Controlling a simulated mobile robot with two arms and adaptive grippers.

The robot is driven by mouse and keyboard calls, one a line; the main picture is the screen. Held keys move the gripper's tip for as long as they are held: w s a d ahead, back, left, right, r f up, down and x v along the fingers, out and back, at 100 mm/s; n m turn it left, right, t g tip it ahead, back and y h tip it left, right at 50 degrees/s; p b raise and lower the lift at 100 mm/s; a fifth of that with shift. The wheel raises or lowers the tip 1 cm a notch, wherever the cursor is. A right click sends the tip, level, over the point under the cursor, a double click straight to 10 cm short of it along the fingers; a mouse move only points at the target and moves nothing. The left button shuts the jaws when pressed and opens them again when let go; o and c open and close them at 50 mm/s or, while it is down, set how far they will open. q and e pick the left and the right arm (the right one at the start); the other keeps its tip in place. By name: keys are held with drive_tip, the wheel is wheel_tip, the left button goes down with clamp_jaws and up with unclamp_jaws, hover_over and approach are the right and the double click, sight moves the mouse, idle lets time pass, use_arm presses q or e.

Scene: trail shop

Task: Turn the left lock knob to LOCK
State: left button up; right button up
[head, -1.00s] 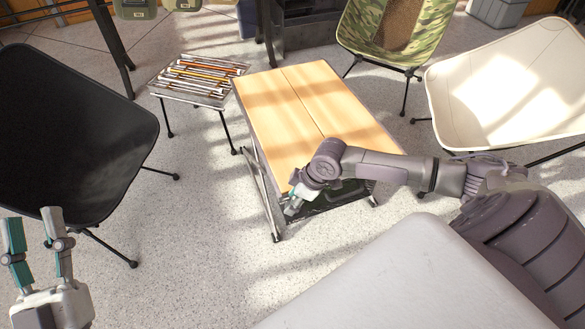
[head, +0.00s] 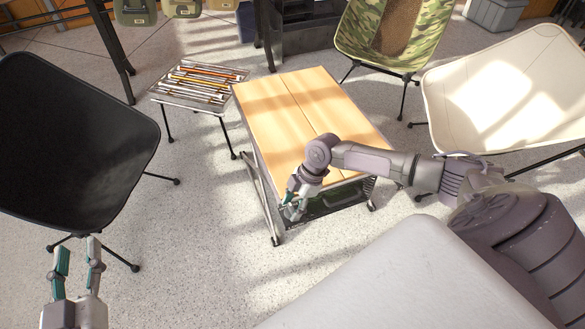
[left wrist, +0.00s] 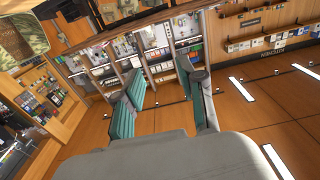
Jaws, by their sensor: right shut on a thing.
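A wooden-topped folding table (head: 290,115) stands in the middle of the head view, with a dark panel (head: 335,200) under its near edge. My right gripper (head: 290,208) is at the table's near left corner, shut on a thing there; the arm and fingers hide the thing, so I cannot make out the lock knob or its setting. My left gripper (head: 77,250) is at the lower left, open and empty, away from the table. It also shows in the left wrist view (left wrist: 165,88), fingers apart with nothing between them.
A black chair (head: 70,140) stands at the left and a cream chair (head: 500,100) at the right. A camouflage chair (head: 428,40) and a small metal rack table (head: 170,88) with poles stand behind.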

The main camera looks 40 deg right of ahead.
drive_tip(key=n+g, duration=0.1)
drive_tip(key=n, duration=0.3)
drive_tip(key=shift+d+f+g+b, duration=0.15)
drive_tip(key=shift+d+g+b, duration=0.2)
drive_tip(key=shift+g+b, duration=0.05)
use_arm(q)
drive_tip(key=shift+s+d+r+t+h, duration=0.15)
drive_tip(key=shift+r+t+h, duration=0.1)
drive_tip(key=shift+r+t, duration=0.5)
drive_tip(key=shift+s+d+r+t+h, duration=0.15)
drive_tip(key=shift+r+t+h, duration=0.2)
drive_tip(key=shift+r, duration=0.75)
drive_tip(key=shift+s+r+t+h, duration=0.2)
drive_tip(key=shift+r+t, duration=0.4)
drive_tip(key=shift+r, duration=0.3)
use_arm(e)
drive_tip(key=shift+w+n+g+h, duration=0.1)
drive_tip(key=shift+n+g+h, duration=0.4)
drive_tip(key=shift+n, duration=1.5)
use_arm(q)
drive_tip(key=shift+r, duration=0.1)
use_arm(e)
drive_tip(key=o, duration=1.1)
use_arm(q)
drive_tip(key=shift+d, duration=0.15)
use_arm(e)
drive_tip(key=shift+o, duration=0.3)
drive_tip(key=shift+w, duration=0.1)
drive_tip(key=shift+a, duration=0.15)
